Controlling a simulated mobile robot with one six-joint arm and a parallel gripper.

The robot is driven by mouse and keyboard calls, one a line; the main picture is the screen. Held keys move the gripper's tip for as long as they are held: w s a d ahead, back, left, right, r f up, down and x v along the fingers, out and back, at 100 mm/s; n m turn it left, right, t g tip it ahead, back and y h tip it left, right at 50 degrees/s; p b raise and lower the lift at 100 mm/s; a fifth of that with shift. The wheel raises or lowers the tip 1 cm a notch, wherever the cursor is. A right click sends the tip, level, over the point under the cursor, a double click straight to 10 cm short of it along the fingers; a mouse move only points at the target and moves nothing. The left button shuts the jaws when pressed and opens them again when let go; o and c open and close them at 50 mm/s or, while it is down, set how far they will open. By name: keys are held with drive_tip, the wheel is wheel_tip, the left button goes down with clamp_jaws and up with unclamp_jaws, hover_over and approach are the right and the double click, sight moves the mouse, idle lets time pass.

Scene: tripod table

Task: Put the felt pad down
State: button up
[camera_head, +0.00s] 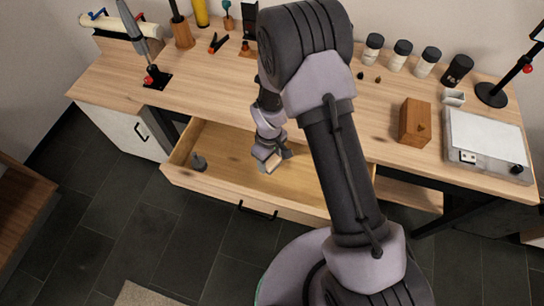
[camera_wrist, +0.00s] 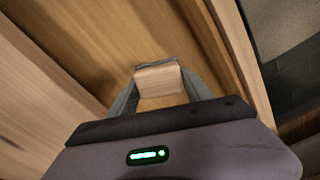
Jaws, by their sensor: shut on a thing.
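The felt pad (camera_wrist: 158,78) appears as a small pale wooden block with a grey layer along its far edge. My gripper (camera_wrist: 156,88) is shut on it, with one finger on each side. In the head view the pad (camera_head: 271,162) shows as a small pale piece at the tip of my gripper (camera_head: 275,154), over the open drawer (camera_head: 225,199). The pad appears to be above the drawer floor; whether it touches the floor cannot be told. My arm hides part of the drawer's right side.
A small dark grey object (camera_head: 199,162) stands at the drawer's left end. The drawer's middle floor is bare. The tabletop (camera_head: 215,88) above carries several jars (camera_head: 400,55), a wooden block (camera_head: 415,122) and a grey flat device (camera_head: 485,140).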

sight(269, 178)
wheel_tip(269, 178, down, 11)
drive_tip(key=b, duration=0.4)
drive_tip(key=shift+a+r, duration=0.1)
drive_tip(key=shift+a, duration=0.05)
drive_tip(key=o, duration=1.3)
